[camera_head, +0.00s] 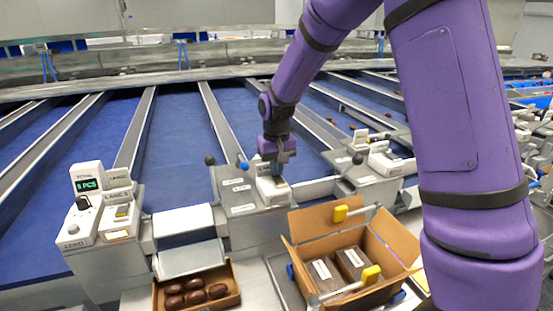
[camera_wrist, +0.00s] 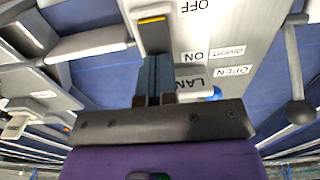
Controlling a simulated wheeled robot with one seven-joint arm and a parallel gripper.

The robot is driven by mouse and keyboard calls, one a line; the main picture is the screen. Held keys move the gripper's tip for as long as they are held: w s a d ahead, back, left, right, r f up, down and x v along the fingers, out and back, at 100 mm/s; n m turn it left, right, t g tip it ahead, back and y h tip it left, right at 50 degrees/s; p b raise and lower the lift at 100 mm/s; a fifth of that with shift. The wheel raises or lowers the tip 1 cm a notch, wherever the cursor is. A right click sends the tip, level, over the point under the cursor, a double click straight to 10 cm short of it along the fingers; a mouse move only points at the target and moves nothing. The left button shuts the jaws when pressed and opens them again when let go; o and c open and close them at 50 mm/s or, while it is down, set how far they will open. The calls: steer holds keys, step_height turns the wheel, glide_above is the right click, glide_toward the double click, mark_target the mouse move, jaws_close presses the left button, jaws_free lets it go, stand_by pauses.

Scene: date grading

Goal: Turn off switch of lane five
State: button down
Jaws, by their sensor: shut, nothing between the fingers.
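My gripper (camera_head: 276,170) is shut and empty, pointing down at a white switch box (camera_head: 272,190) on the middle lane-end console (camera_head: 240,208). In the wrist view, the fingers (camera_wrist: 154,88) are at the near end of a dark rocker switch (camera_wrist: 153,36) with a yellow strip at its far end. I cannot tell whether they touch it. An ON label (camera_wrist: 193,57) is beside the fingers and an OFF label (camera_wrist: 196,6) is farther up. A LANE label (camera_wrist: 196,83) is partly covered, its number hidden.
A left console (camera_head: 95,225) carries a "5 PCS" display (camera_head: 87,186) and another switch. A cardboard box (camera_head: 335,222) with packs and a tray (camera_head: 235,288) of dates stand in front. A ball-ended lever (camera_wrist: 298,108) is beside the switch panel.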

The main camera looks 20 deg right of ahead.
steer(key=shift+f, duration=0.15)
steer(key=shift+f+g, duration=0.45)
steer(key=shift+g, duration=0.15)
steer(key=shift+f, duration=0.1)
steer(key=shift+s+f, duration=0.1)
steer(key=shift+s+r, duration=0.2)
steer(key=shift+s, duration=0.4)
stand_by(0.5)
steer(key=shift+r, duration=0.1)
step_height(320, 180, up, 15)
steer(key=w, duration=0.2)
steer(key=shift+f, duration=0.2)
